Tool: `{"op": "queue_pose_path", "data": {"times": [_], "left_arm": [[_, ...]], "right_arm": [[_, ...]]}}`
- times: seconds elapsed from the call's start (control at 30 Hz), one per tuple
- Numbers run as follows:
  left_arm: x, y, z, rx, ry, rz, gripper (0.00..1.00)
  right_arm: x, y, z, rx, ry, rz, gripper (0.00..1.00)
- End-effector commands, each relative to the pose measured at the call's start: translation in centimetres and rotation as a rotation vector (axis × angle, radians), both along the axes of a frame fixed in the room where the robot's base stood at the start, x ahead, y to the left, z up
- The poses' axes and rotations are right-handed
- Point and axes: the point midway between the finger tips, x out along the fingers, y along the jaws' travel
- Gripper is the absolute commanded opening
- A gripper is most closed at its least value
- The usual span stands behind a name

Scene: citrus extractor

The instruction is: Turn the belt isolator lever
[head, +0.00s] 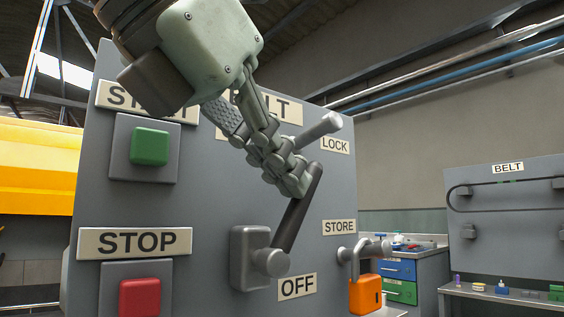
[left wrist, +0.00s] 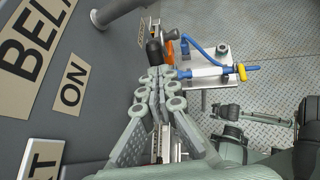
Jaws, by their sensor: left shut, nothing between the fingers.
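The belt isolator lever (head: 298,212) is a dark handle on a grey hub on the grey panel (head: 205,195). In the head view it slants up and right from the hub, above the OFF plate (head: 297,286). My left gripper (head: 293,182) is shut and empty, its fingertips beside the upper part of the handle. The fingers overlap the handle in view; I cannot tell if they touch. In the left wrist view the shut fingertips (left wrist: 159,76) are just short of the dark handle end (left wrist: 154,50). The ON plate (left wrist: 72,84) shows there.
A grey LOCK peg (head: 320,127) sticks out above the lever. An orange padlock (head: 365,294) hangs on the STORE hook (head: 352,254). A green START button (head: 149,146) and red STOP button (head: 139,297) are to the left. A bench (head: 500,296) stands at right.

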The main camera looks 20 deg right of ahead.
Motion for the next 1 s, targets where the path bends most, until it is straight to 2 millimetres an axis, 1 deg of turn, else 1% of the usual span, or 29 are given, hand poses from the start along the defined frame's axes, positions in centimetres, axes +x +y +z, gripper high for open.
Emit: {"op": "queue_pose_path", "data": {"times": [0.07, 0.17, 0.37, 0.43, 0.5, 0.7, 0.87, 1.0], "left_arm": [[0.0, -0.1, 0.1, 0.014, 0.005, 0.0, 0.0], [0.1, -0.4, 0.2, 0.037, 0.013, 0.0, 0.0], [0.3, -1.2, 0.2, 0.128, 0.045, -0.001, 0.0], [0.5, -1.7, 0.1, 0.183, 0.067, -0.001, 0.0], [0.7, -2.1, -0.3, 0.176, 0.064, -0.001, 0.0], [1.2, -3.3, -1.0, 0.174, 0.062, -0.001, 0.0], [1.5, -4.4, -1.6, 0.309, 0.111, -0.001, 0.0], [1.8, -4.9, -2.6, 0.304, 0.11, -0.001, 0.0]], "right_arm": [[0.2, 0.1, -0.2, 0.004, 0.0, 0.002, 0.4], [0.9, 0.3, -1.4, 0.013, 0.001, 0.002, 0.4], [1.3, 0.2, -3.8, 0.024, 0.018, 0.003, 0.4], [1.4, 0.3, -4.8, 0.028, 0.022, 0.004, 0.4], [1.5, 0.3, -5.5, 0.031, 0.025, 0.006, 0.4], [1.5, 0.3, -6.2, 0.034, 0.026, 0.006, 0.4], [1.5, 0.3, -6.9, 0.037, 0.031, 0.007, 0.4], [1.5, 0.3, -7.0, 0.037, 0.029, 0.007, 0.4]]}}
